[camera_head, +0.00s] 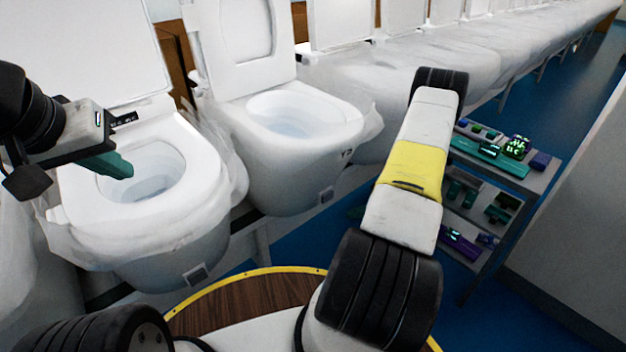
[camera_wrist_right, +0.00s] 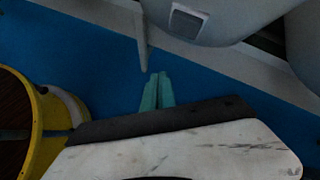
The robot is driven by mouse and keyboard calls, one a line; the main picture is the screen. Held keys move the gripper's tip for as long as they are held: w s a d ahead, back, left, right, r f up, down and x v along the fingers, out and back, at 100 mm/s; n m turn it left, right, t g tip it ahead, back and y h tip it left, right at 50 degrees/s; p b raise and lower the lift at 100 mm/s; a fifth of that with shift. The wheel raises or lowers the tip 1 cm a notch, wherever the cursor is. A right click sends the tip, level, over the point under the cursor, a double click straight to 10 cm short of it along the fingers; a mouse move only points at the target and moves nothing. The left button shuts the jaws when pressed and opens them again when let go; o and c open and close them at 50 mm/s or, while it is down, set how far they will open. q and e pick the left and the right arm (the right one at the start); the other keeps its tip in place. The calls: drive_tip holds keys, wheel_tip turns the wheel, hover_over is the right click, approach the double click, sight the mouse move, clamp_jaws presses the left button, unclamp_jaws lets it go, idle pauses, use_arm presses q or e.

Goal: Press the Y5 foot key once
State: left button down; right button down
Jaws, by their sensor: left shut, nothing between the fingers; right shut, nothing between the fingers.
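Square grey foot keys sit low on the fronts of the white toilets. One key (camera_head: 195,275) is on the near left toilet, another (camera_head: 326,195) on the middle toilet. A dark label (camera_head: 347,153) on the middle toilet's rim is too small to read, so I cannot tell which key is Y5. A grey key (camera_wrist_right: 188,22) shows at the top of the right wrist view, beyond and right of my right gripper (camera_wrist_right: 157,92). That gripper's teal fingers are together, empty and apart from the key. My left gripper (camera_head: 112,166) is shut and empty over the near left toilet's bowl.
A grey shelf cart (camera_head: 505,172) with teal and purple parts stands on the right beside a pale wall (camera_head: 580,220). The toilet row runs off to the upper right. A pale post (camera_wrist_right: 140,40) stands near the right fingertips.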

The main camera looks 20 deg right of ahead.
drive_tip(key=w+a, duration=0.3)
drive_tip(key=w, duration=0.4)
drive_tip(key=shift+w, duration=0.15)
drive_tip(key=shift+w+a, duration=0.1)
drive_tip(key=shift+w, duration=0.05)
idle(1.8)
drive_tip(key=shift+w+a, duration=0.1)
drive_tip(key=shift+w, duration=0.15)
drive_tip(key=shift+w+a, duration=0.15)
drive_tip(key=shift+w, duration=0.25)
idle(0.9)
drive_tip(key=shift+s+d, duration=0.3)
drive_tip(key=shift+s, duration=0.5)
drive_tip(key=s, duration=0.1)
drive_tip(key=s+d, duration=0.1)
drive_tip(key=s, duration=0.1)
drive_tip(key=s+d, duration=0.1)
drive_tip(key=shift+s, duration=0.3)
